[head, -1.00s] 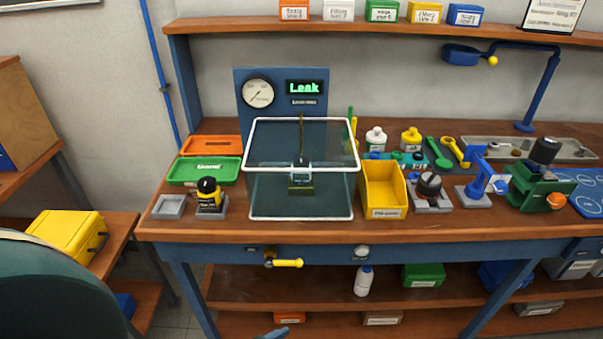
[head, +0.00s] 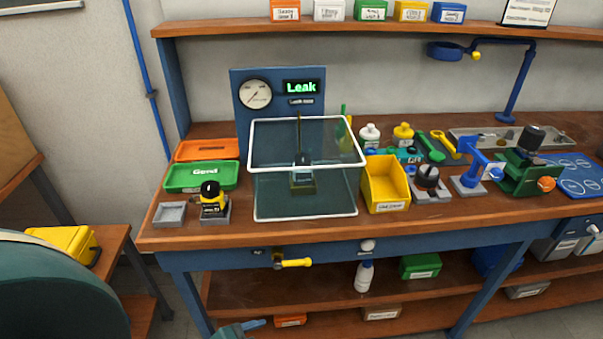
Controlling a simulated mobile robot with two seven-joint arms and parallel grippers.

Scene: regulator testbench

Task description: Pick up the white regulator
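I cannot make out a clearly white regulator. A black-and-yellow regulator-like unit (head: 211,202) stands upright on a grey stand at the bench's left. A similar unit with a black knob (head: 428,178) sits on a grey stand right of the yellow bin. A small dark unit with a pale part (head: 303,178) is inside the glass tank (head: 270,205), dimmed by the glass. A teal-blue piece, apparently part of my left gripper (head: 240,329), shows at the bottom edge, below the bench top and far from these units; its fingers are unclear. My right gripper is out of view.
The panel reading "Leak" (head: 302,87) stands behind the tank. A green tray (head: 202,177), grey tray (head: 170,214) and yellow bin (head: 385,186) flank it. A yellow-handled valve (head: 293,263) projects from the bench front. The front strip of bench top is mostly clear.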

